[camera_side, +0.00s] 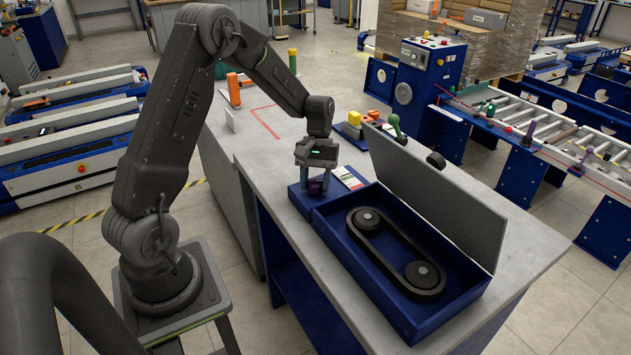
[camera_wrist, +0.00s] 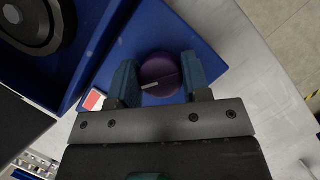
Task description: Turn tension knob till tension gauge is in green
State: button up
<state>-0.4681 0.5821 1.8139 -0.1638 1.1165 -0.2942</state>
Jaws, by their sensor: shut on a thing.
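The tension knob (camera_wrist: 158,75) is purple and round with a pale line on it. It sits on a blue surface at the end of the blue belt box (camera_side: 365,282). My gripper (camera_wrist: 160,80) is around the knob, one finger on each side, shut on it. In the side view my gripper (camera_side: 316,178) points down over the knob (camera_side: 316,187), which is mostly hidden. The tension gauge (camera_side: 349,178) is a small plate with white, red and green areas beside the knob. Its needle is too small to read. Only a red and white corner (camera_wrist: 94,100) of it shows in the wrist view.
The box holds a black belt (camera_side: 395,250) around two pulleys. Its grey lid (camera_side: 435,195) stands open on the right. A green-handled item (camera_side: 394,126) and yellow and orange parts (camera_side: 354,118) lie behind. The grey tabletop (camera_side: 270,150) left of my gripper is mostly clear.

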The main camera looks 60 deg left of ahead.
jog(key=shift+m+g+y, duration=0.5)
jog(key=shift+m+y, duration=0.1)
jog(key=shift+m, duration=1.3)
jog(key=shift+r, duration=0.1)
jog(key=o, duration=0.9)
jog(key=v, duration=1.3)
jog(key=shift+w+a+r, duration=0.1)
jog(key=shift+r, duration=0.25)
